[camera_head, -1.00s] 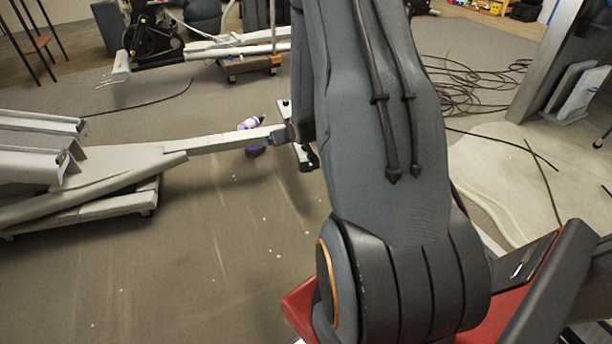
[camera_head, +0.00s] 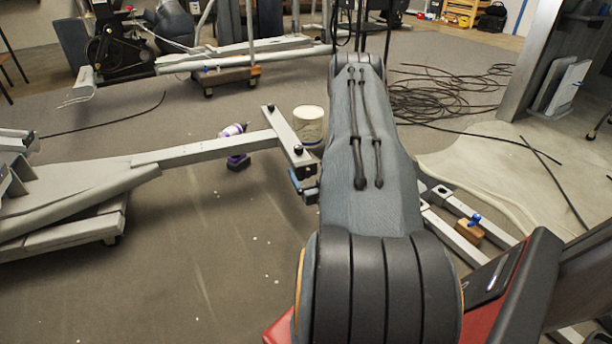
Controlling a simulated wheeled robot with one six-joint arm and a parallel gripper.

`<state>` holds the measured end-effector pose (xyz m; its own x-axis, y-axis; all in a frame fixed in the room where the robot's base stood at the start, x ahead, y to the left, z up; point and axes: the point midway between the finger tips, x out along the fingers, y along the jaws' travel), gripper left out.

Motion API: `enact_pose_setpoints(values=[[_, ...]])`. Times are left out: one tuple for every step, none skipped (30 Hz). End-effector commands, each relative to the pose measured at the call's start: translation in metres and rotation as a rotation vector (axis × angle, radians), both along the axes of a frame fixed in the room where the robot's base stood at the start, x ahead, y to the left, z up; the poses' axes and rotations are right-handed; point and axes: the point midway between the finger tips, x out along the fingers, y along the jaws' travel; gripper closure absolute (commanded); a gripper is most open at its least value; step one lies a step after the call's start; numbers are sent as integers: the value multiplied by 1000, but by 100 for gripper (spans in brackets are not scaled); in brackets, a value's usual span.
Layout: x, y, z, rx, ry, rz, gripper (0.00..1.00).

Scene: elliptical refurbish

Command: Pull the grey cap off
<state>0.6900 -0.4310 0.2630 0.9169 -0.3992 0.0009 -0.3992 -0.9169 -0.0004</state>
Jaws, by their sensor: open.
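A long pale-grey beam (camera_head: 205,149) of the elliptical runs from the left to a crossbar (camera_head: 284,130) with dark knobs at its ends. I cannot pick out a separate grey cap on it for sure. My gripper (camera_head: 303,187) shows only as a small blue-grey piece beside my arm, just below the crossbar's near end. It looks apart from the bar and empty, with its jaws open. My forearm hides most of it and what lies behind it.
A pale tub (camera_head: 309,127) stands behind the crossbar. A purple-and-black tool (camera_head: 238,161) is under the beam. Grey rails and a wooden block with a blue clamp (camera_head: 474,219) lie to the right. Cables (camera_head: 440,95) are coiled behind. Floor in front left is clear.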

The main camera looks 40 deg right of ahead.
Motion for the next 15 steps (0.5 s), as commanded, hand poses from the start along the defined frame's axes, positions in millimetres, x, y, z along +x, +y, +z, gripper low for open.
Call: enact_pose_setpoints(values=[[6,-3,0,-3,-2,0,10],[9,-5,0,-3,-2,0,10],[14,-8,0,-4,-2,-1,10],[19,-10,0,-4,-2,-2,10],[23,-13,0,-4,-2,-2,10],[28,-15,-1,-3,-2,-3,10],[32,-17,-1,-3,-1,-3,10],[36,-19,-1,-3,-1,-3,10],[42,-21,0,-3,-2,-3,10],[45,-22,0,-3,-1,-2,10],[48,-23,0,-3,-1,-2,10],[52,-25,0,-2,0,-2,10],[55,-26,0,-2,0,-2,10],[57,-27,0,-1,-1,-1,10],[60,-27,0,-1,0,-1,10]])
